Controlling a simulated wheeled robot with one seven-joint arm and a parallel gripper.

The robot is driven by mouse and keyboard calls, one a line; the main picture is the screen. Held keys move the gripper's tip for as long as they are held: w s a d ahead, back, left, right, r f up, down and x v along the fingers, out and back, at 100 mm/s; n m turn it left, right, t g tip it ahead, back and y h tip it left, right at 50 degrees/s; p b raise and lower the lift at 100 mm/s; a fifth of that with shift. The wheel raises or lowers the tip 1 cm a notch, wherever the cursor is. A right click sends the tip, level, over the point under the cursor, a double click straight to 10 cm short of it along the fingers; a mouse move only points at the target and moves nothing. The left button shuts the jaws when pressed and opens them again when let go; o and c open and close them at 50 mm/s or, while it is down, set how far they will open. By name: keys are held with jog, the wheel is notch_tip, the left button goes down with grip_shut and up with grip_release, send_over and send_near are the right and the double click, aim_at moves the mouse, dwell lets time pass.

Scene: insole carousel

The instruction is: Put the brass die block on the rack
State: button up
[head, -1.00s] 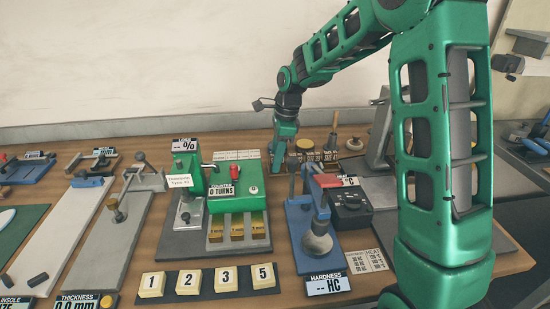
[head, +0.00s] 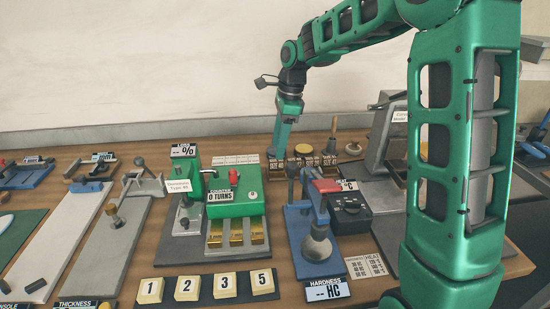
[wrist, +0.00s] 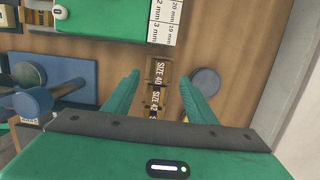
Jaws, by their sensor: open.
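My gripper (head: 277,150) is open above the back of the bench, behind the green counter machine. In the wrist view its two green fingers (wrist: 158,97) stand either side of a brown-brass row with labels reading SIZE 40 and SIZE 42 (wrist: 158,74). No contact with the row is visible. I cannot tell which part is the die block and which is the rack. The near end of the row is hidden by my gripper body in the wrist view.
The green counter machine (head: 236,204) with brass pieces (head: 236,239) stands in front. The blue hardness tester (head: 316,245) and black heat box (head: 350,204) are to its right. A round disc (wrist: 205,82) sits beside the right finger. Numbered keys (head: 205,287) line the front.

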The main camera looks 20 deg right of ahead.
notch_tip(320, 180, up, 5)
jog(key=s+d+n+h, duration=0.1)
jog(key=s+d+n, duration=0.2)
jog(key=s+d, duration=0.45)
jog(key=s+d+n+h, duration=0.1)
jog(key=s+d+n, duration=0.3)
jog(key=s, duration=0.6)
jog(key=s+d+f+n, duration=0.2)
jog(key=s+f+n, duration=0.1)
jog(key=s, duration=0.7)
jog(key=s+d+f+n, duration=0.3)
jog(key=s, duration=0.7)
jog(key=shift+s+d+n, duration=0.15)
jog(key=shift+s+n, duration=0.2)
jog(key=shift+n, duration=0.05)
